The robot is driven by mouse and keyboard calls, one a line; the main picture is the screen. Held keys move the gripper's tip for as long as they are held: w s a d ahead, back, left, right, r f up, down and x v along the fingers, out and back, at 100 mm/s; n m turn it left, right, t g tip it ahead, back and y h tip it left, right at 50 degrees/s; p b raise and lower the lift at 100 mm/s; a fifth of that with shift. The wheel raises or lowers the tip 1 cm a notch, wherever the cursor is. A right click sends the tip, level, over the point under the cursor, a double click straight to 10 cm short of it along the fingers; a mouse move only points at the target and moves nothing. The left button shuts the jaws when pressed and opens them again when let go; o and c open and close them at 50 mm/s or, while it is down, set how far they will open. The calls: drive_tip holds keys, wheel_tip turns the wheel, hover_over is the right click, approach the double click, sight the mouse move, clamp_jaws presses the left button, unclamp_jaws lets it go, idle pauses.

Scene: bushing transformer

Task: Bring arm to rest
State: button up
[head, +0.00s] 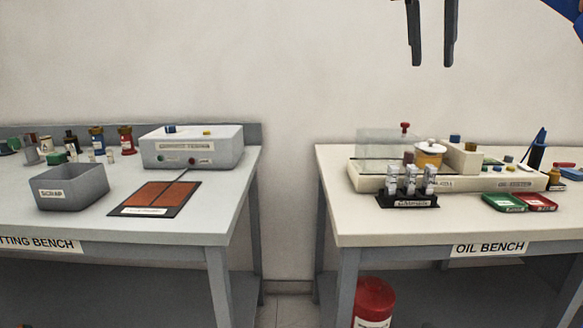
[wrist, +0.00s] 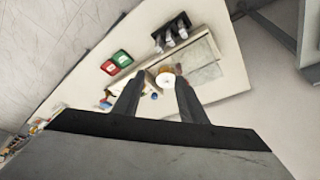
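My gripper (head: 431,60) hangs at the top right of the head view, high in front of the wall and above the oil bench. Its two dark fingers are apart, with nothing between them in the head view. In the wrist view my gripper (wrist: 154,82) also shows both fingers spread. It looks down on the oil bench (wrist: 225,55) from above, apart from everything on it. A blue part of my arm shows at the top right corner of the head view.
The oil bench (head: 345,222) holds a cream tester (head: 375,180), a rack of vials (head: 408,202), a green tray (head: 504,203) and a red tray (head: 536,202). The left bench (head: 225,215) holds a scrap bin (head: 73,192) and a grey box (head: 190,152). A gap separates the benches.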

drive_tip(key=s+f+n+y, duration=0.1)
drive_tip(key=s+f+n, duration=0.2)
drive_tip(key=s+f, duration=0.4)
drive_tip(key=s+d+f+n+t+y, duration=0.1)
drive_tip(key=s+f+n, duration=0.2)
drive_tip(key=f, duration=2.3)
drive_tip(key=s+d+f+n+y, duration=0.1)
drive_tip(key=s+f+n, duration=0.2)
drive_tip(key=s+f, duration=0.8)
wheel_tip(320, 180, down, 6)
drive_tip(key=shift+d+f+t, duration=0.1)
drive_tip(key=shift+d+t, duration=0.15)
drive_tip(key=shift+t, duration=0.05)
